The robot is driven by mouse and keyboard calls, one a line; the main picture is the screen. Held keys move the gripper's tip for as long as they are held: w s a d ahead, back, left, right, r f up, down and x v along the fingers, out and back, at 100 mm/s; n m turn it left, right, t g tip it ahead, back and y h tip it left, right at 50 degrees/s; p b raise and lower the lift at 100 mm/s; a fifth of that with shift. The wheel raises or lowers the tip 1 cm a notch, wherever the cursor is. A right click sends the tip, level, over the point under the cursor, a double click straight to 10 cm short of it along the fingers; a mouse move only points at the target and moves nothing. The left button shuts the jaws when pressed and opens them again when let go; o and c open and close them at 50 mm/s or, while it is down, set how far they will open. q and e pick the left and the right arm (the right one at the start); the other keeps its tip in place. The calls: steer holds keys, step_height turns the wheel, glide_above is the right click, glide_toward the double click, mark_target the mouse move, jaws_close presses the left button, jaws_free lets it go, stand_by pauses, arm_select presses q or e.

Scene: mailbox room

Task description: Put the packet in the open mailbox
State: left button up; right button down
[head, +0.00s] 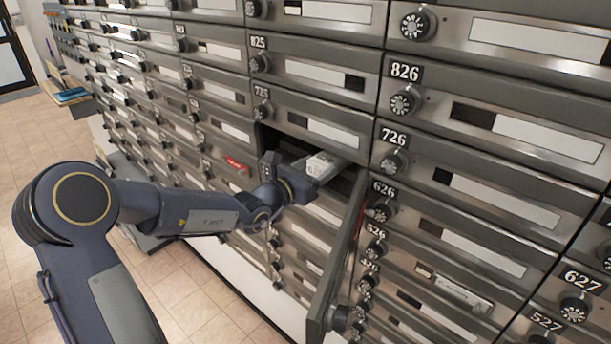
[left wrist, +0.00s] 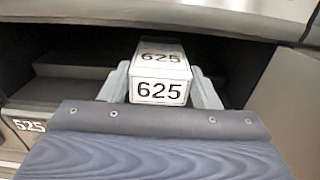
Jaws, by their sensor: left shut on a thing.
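The packet (head: 322,164) is a small pale box held at the mouth of the open mailbox (head: 276,142). In the left wrist view the packet (left wrist: 158,90) shows the number 625 on two faces. My left gripper (head: 300,180) is shut on the packet, with a finger on each side of it (left wrist: 160,88). The mailbox door (head: 338,270) hangs open to the right of my gripper. My right gripper is not in view.
Closed mailboxes with round dials, such as 726 (head: 480,190) and 725 (head: 310,120), surround the opening. The open door stands out from the wall close to my left gripper. A shelf (head: 72,96) juts out at the far left. The tiled floor (head: 40,150) is clear.

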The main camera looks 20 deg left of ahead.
mark_target(329, 162)
arm_select(q)
steer(key=x, duration=0.3)
steer(key=shift+w+d+f, duration=0.1)
steer(key=shift+f, duration=0.05)
steer(key=shift+f+b+x, duration=0.2)
steer(key=shift+b+x, duration=0.2)
steer(key=shift+x, duration=0.65)
steer(key=o, duration=1.1)
steer(key=shift+c, duration=0.2)
